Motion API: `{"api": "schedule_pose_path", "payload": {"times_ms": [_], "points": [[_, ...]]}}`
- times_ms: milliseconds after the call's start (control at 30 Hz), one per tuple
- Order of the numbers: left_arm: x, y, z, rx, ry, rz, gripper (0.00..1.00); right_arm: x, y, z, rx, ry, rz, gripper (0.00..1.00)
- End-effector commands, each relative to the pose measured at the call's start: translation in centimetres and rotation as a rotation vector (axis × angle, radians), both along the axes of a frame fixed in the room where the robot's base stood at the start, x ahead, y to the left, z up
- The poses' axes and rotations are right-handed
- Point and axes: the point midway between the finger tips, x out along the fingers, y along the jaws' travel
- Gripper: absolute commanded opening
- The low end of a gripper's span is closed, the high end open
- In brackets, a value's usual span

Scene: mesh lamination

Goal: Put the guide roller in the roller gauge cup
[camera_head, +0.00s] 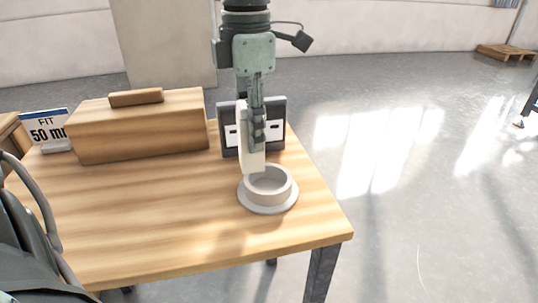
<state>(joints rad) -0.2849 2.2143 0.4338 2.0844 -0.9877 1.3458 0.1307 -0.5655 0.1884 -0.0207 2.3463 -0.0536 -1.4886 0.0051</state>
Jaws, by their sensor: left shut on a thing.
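The guide roller (246,140) is a pale, off-white piece, seen edge-on and standing nearly upright. My left gripper (257,135) reaches down from the top of the head view and is shut on it. The roller gauge cup (268,201) is a light grey round ring on a wide flange, near the table's right edge. The roller's lower end is at the cup's back left rim in the picture. I cannot tell whether it touches the rim. The visible part of the cup's inside looks empty. My right gripper is not in view.
The cup stands on a wooden table (150,220). A wooden box (140,132) with a bar on top stands at the back left, beside a "FIT 50" sign (47,130). A dark panel with white patches (230,142) stands behind my gripper. The front of the table is clear.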

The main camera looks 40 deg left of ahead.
Motion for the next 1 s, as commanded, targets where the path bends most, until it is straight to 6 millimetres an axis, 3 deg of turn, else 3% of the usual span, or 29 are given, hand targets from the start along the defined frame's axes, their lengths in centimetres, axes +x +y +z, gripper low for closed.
{"api": "schedule_pose_path", "payload": {"times_ms": [200, 367, 600, 1000], "points": [[1.8, -1.9, -1.6, 0.001, 0.001, -0.001, 0.00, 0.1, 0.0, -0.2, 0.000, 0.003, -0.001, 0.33], [2.0, -2.1, -2.5, -0.001, 0.001, -0.001, 0.00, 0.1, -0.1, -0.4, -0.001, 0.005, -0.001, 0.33], [1.9, -2.1, -5.6, -0.001, 0.001, -0.001, 0.00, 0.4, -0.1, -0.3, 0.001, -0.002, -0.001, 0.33], [2.0, -2.0, -5.9, 0.000, -0.002, -0.001, 0.00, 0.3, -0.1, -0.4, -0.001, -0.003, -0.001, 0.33]]}}
